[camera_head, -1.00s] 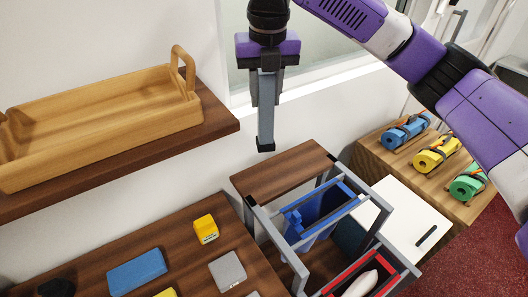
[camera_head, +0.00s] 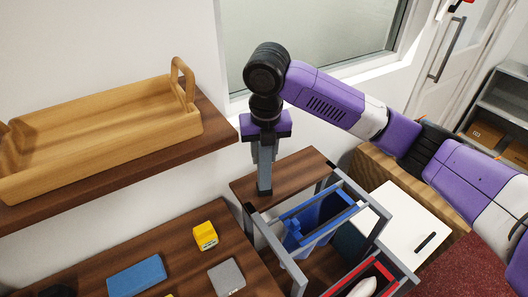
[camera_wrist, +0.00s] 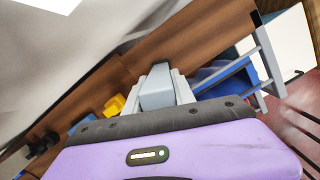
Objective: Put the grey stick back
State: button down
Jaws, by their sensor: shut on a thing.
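My gripper (camera_head: 266,150) is shut on the grey stick (camera_head: 265,174), which hangs upright with its dark lower end downward. The stick's lower end is over the dark wooden board (camera_head: 300,165) beside the metal rack; I cannot tell whether it touches. In the wrist view the grey stick (camera_wrist: 157,88) shows end-on between the two fingers of my gripper (camera_wrist: 162,92). The stick's upper part is hidden by the fingers.
The metal rack (camera_head: 375,225) holds a blue bin (camera_head: 312,218) and a red-rimmed bin (camera_head: 352,277). On the counter (camera_head: 175,250) lie a yellow block (camera_head: 205,235), a blue block (camera_head: 136,276) and a grey block (camera_head: 227,277). A wooden tray (camera_head: 100,135) stands on the left shelf. A white panel (camera_head: 408,225) is at right.

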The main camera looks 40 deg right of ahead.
jog(key=shift+f, duration=0.15)
jog(key=c, duration=1)
grip_release()
jog(key=shift+c, duration=0.2)
jog(key=r, duration=0.4)
jog(key=s+r+b, duration=0.1)
jog(key=r, duration=0.3)
jog(key=a+r, duration=0.1)
jog(key=r, duration=0.3)
jog(key=shift+s+r, duration=0.15)
jog(key=shift+s, duration=0.1)
